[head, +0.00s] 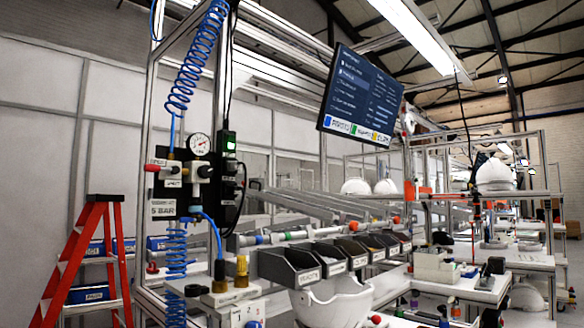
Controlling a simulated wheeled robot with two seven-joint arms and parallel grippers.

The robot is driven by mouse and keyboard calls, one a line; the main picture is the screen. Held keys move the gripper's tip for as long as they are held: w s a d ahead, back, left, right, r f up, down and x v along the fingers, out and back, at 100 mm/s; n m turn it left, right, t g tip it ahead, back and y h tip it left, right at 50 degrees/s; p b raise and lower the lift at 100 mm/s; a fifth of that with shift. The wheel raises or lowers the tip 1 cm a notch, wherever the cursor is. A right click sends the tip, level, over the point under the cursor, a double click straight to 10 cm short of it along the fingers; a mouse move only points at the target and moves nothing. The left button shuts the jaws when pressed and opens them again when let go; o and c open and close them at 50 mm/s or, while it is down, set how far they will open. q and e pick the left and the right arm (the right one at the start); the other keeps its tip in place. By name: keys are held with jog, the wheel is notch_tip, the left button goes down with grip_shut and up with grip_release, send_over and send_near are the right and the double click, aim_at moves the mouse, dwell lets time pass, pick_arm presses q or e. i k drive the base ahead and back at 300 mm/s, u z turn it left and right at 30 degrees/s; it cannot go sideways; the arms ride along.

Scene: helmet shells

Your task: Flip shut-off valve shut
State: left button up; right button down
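The shut-off valve (167,173) is a small white block with a red end that sticks out to the left. It is mounted on the upright frame at the left of the view. It sits just left of and below a round pressure gauge (200,144), beside a black mounting plate. A label reading 5 BAR (163,208) is below it. I cannot tell the handle's exact setting at this size. Neither of my grippers is in view.
Blue coiled air hoses (197,55) hang above and below the valve. A red stepladder (85,260) stands at the left. Grey parts bins (290,265) line the bench to the right, with a white helmet shell (335,302) below. A tilted screen (360,95) hangs above.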

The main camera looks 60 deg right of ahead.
aim_at(175, 170)
jog(key=z, duration=1.25)
